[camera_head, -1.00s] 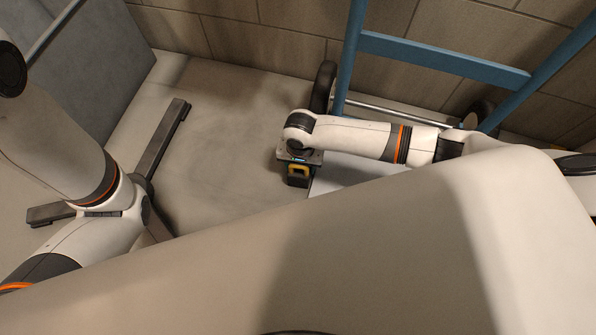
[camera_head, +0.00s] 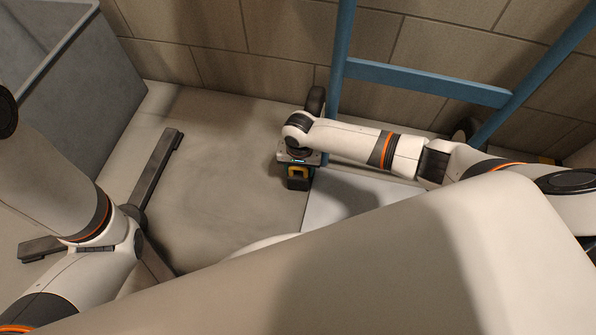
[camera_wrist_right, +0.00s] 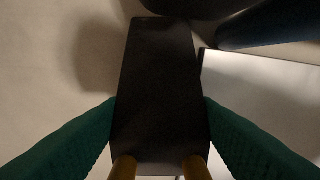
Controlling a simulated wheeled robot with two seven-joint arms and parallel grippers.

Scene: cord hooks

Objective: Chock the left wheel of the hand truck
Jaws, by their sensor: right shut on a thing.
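The blue hand truck (camera_head: 430,82) stands by the tiled wall. Its left wheel (camera_head: 316,100) is black and partly hidden by my right wrist. My right gripper (camera_head: 297,164) points down in front of that wheel, its fingers mostly hidden below the wrist. It is shut on the chock (camera_head: 298,182), a dark block with yellow parts. In the right wrist view the green finger pads press both sides of the black chock (camera_wrist_right: 158,75). A dark rounded shape, seemingly the wheel (camera_wrist_right: 185,4), lies just beyond the chock's far end; contact cannot be told. My left gripper is not in view.
The pale toe plate (camera_head: 335,200) lies right of the chock, close beside it. The hand truck's right wheel (camera_head: 466,130) is half hidden behind my right arm. Bare floor (camera_head: 225,150) is free to the left. A grey panel (camera_head: 70,75) stands at far left.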

